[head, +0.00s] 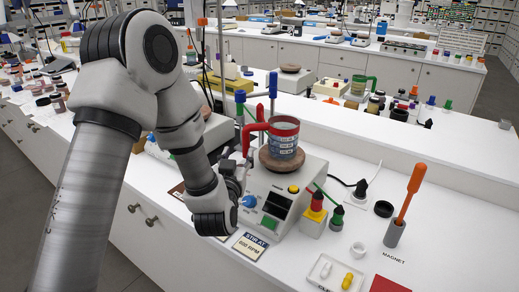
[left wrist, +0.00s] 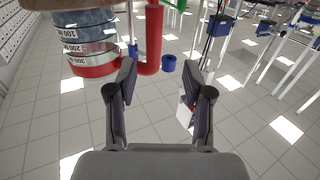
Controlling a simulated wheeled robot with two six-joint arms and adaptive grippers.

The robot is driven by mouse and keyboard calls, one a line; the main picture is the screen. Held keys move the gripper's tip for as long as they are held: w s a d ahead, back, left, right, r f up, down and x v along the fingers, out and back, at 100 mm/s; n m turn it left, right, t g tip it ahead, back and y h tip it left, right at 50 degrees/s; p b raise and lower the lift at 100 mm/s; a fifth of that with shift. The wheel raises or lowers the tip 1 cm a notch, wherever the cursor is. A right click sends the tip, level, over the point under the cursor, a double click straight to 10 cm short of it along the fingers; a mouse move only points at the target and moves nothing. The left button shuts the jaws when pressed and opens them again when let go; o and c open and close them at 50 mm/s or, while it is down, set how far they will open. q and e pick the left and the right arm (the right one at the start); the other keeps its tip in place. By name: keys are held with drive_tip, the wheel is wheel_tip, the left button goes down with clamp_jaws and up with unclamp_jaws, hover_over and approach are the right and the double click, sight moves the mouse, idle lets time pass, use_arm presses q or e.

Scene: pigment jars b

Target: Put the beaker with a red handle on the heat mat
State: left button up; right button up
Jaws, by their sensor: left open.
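The beaker with a red handle (head: 284,140) stands upright on the round brown top (head: 283,163) of a white stirrer. Its handle points left in the head view. My left gripper (head: 246,166) is just left of the beaker, below the handle; its fingers are small and partly hidden there. In the left wrist view my left gripper (left wrist: 168,78) is open and empty. The red handle (left wrist: 154,40) shows just beyond the fingertips, nearer the left finger. A flat red piece (head: 388,285) lies at the bottom edge; I cannot tell if it is the heat mat.
The stirrer body (head: 270,208) has buttons and a screen. A green-handled beaker (head: 358,88) stands farther back.

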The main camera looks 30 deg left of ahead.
sight(245, 142)
use_arm(q)
drive_tip(key=w, duration=0.1)
drive_tip(key=w+p, duration=0.1)
drive_tip(key=w, duration=0.1)
drive_tip(key=shift+w+r, duration=0.25)
drive_tip(key=shift+w, duration=0.05)
drive_tip(key=shift+w+a+p, duration=0.7)
drive_tip(key=shift+w+a, duration=0.1)
drive_tip(key=shift+w, duration=0.2)
drive_tip(key=shift+w+a, duration=0.15)
drive_tip(key=shift+a, duration=0.1)
drive_tip(key=shift+w+d+f, duration=0.15)
drive_tip(key=shift+d, duration=0.15)
clamp_jaws()
